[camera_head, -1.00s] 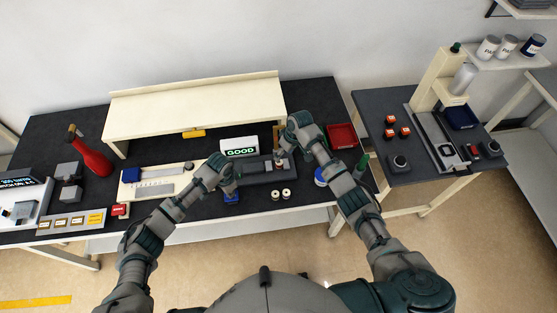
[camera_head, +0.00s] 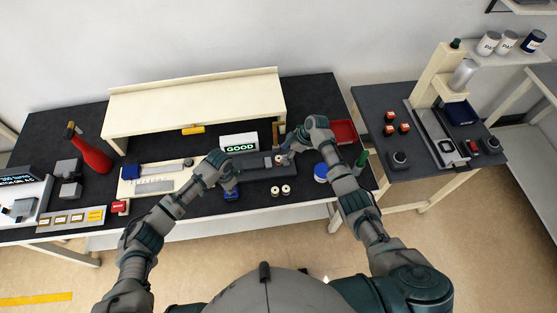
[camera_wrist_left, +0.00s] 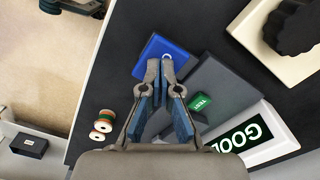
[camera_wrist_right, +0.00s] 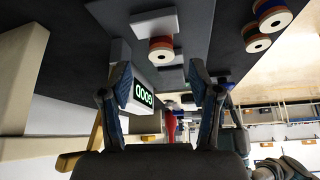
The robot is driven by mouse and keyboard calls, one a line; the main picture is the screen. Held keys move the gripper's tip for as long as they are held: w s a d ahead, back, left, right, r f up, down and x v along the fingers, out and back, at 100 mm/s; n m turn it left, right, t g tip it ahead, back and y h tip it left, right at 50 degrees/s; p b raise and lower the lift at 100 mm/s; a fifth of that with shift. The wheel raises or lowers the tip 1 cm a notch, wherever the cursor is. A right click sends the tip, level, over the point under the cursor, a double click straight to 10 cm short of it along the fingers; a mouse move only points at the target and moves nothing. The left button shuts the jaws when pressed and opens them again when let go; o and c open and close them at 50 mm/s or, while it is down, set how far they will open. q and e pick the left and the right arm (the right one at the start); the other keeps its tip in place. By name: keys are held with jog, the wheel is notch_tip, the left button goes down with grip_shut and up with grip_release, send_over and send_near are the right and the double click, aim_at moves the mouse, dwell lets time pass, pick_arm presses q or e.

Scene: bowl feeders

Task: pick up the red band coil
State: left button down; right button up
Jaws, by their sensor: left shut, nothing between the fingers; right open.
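A coil with a reddish winding (camera_wrist_right: 161,50) sits on the grey test fixture (camera_wrist_right: 155,22) beside the lit GOOD display (camera_wrist_right: 144,96); in the head view it shows small (camera_head: 280,160). My right gripper (camera_wrist_right: 160,75) is open and empty, its fingers spread with that coil beyond them, apart from it. Two more coils stand on the bench, one (camera_wrist_right: 257,38) with a reddish-orange band and one (camera_wrist_right: 272,12) with blue and red; which is the red band coil I cannot tell surely. My left gripper (camera_wrist_left: 160,68) is shut and empty above a blue pad (camera_wrist_left: 157,55).
The cream shelf (camera_head: 195,100) stands behind the fixture. A red tray (camera_head: 344,132) and a blue-topped round container (camera_head: 321,172) are right of it. A red bottle (camera_head: 92,155) stands far left. The bench front near the two coils is clear.

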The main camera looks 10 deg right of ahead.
aim_at(279, 158)
pick_arm(q)
jog(key=shift+f, duration=0.1)
pick_arm(e)
jog(key=shift+x, duration=2.7)
pick_arm(q)
jog(key=shift+s, duration=0.1)
pick_arm(e)
grip_shut()
jog(key=shift+r, duration=0.1)
notch_tip(279, 158, up, 10)
jog(key=shift+f, duration=0.1)
